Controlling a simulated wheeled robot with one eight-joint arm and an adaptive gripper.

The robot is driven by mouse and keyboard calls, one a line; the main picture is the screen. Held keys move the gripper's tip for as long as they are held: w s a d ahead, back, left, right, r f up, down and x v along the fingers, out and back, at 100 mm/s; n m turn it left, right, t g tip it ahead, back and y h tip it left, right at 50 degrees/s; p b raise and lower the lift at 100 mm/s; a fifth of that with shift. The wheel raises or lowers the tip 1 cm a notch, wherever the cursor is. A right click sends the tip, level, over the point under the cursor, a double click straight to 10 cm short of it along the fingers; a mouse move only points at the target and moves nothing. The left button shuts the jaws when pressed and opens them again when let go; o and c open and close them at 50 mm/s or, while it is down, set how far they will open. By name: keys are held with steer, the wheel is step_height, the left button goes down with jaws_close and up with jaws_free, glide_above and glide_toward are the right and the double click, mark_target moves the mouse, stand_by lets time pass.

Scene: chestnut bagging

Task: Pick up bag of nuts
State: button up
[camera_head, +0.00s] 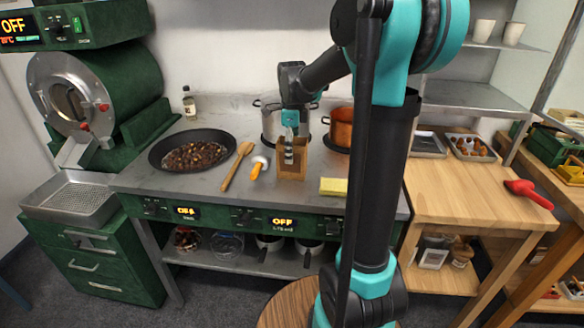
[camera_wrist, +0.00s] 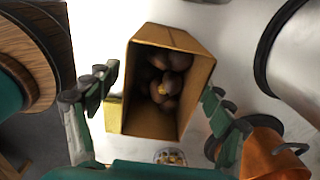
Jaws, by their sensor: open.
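The bag of nuts is an open-topped brown paper bag (camera_head: 291,172) standing upright on the steel counter, in front of the pots. In the wrist view the bag (camera_wrist: 193,73) is seen from above with several dark brown chestnuts (camera_wrist: 165,85) inside. My gripper (camera_head: 289,150) is above and at the bag, pointing down. In the wrist view my gripper (camera_wrist: 156,103) is open, with one finger on each side of the bag. I cannot tell whether either finger touches it.
A black pan of chestnuts (camera_head: 192,152), a wooden spatula (camera_head: 238,165) and an orange-handled scoop (camera_head: 258,168) lie left of the bag. A steel pot (camera_head: 270,122) and a copper pot (camera_head: 341,127) stand behind. A yellow block (camera_head: 333,187) lies to the right.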

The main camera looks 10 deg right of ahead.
jaws_close()
stand_by(0.4)
